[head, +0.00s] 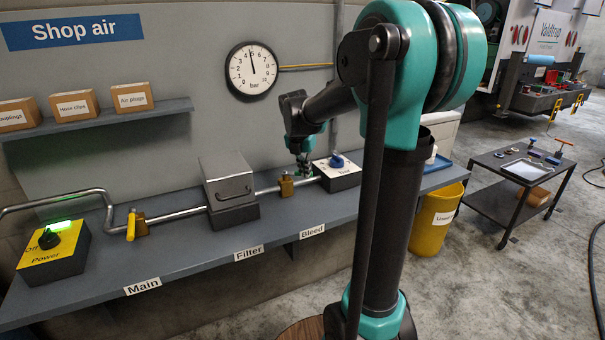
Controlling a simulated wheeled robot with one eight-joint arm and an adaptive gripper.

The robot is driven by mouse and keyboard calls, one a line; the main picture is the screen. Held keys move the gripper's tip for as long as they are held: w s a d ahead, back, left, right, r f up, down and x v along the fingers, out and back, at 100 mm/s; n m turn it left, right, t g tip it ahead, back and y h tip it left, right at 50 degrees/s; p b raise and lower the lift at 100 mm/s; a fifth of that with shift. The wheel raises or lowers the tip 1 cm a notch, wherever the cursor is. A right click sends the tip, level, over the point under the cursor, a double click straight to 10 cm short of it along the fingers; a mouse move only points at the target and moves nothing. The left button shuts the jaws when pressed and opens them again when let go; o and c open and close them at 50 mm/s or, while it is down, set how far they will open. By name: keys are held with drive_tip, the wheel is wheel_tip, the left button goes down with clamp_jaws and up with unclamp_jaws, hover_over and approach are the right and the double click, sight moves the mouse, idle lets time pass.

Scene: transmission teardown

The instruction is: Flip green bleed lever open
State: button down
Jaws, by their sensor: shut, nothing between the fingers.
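The brass bleed valve (287,187) sits on the pipe above the "Bleed" label (312,231). I cannot make out its green lever apart from my gripper, which is small and teal-green in this view. My gripper (305,173) points down just right of the valve, close above the pipe. It is shut with nothing held. Whether it touches the lever or the pipe cannot be told.
Along the bench (180,262) stand a yellow power box (55,255) with a lit green indicator, the yellow-levered main valve (135,226), a grey filter box (229,190) and a box with a blue knob (338,172). The gauge (252,71) needle points near the top.

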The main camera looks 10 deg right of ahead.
drive_tip(key=shift+w+d, duration=0.55)
drive_tip(key=shift+w, duration=0.3)
drive_tip(key=shift+w+d, duration=0.2)
drive_tip(key=shift+w, duration=0.35)
drive_tip(key=shift+w+d, duration=0.15)
drive_tip(key=shift+w, duration=0.5)
